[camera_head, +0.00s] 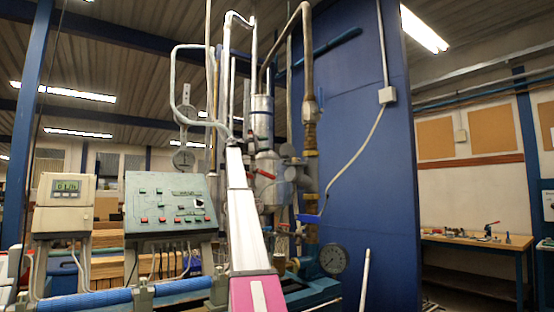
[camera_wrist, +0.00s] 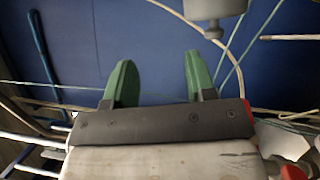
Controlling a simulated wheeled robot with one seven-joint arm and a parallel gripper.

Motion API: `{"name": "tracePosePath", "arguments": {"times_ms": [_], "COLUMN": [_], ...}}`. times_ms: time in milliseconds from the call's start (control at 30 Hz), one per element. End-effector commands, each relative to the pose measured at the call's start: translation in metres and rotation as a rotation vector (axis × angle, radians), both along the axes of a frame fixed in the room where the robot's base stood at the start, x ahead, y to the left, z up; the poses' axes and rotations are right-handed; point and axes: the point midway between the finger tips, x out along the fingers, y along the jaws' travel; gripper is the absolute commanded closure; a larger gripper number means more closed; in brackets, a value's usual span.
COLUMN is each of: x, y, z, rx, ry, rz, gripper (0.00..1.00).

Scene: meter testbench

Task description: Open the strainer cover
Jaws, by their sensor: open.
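My gripper (camera_wrist: 157,83) shows in the wrist view, with two green fingers apart and nothing between them. A blue surface lies behind the fingers. A grey rounded metal part (camera_wrist: 214,9) shows at the top of the wrist view, just above and beyond the right finger, apart from it. In the head view, silvery metal cylinders (camera_head: 262,117) stand among the pipes in the middle. I cannot tell which part is the strainer cover. I cannot make out my gripper in the head view.
A brass-coloured vertical pipe (camera_head: 310,140) and a round gauge (camera_head: 333,259) stand right of the cylinders. A blue panel (camera_head: 365,190) rises behind. A green control box (camera_head: 171,205) and a display meter (camera_head: 66,204) stand at left. A workbench (camera_head: 478,240) is at right.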

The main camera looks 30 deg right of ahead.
Motion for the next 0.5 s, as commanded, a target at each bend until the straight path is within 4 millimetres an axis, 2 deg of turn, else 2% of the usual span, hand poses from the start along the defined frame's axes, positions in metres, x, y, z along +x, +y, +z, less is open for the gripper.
{"name": "tracePosePath", "arguments": {"times_ms": [167, 467, 500], "x": [-0.001, -0.001, -0.003], "y": [0.001, 0.001, -0.01], "z": [-0.023, -0.079, -0.073], "rx": [0.001, 0.002, 0.001], "ry": [0.0, 0.002, 0.0], "rz": [0.001, 0.001, 0.0], "gripper": [0.49, 0.49, 0.49]}}
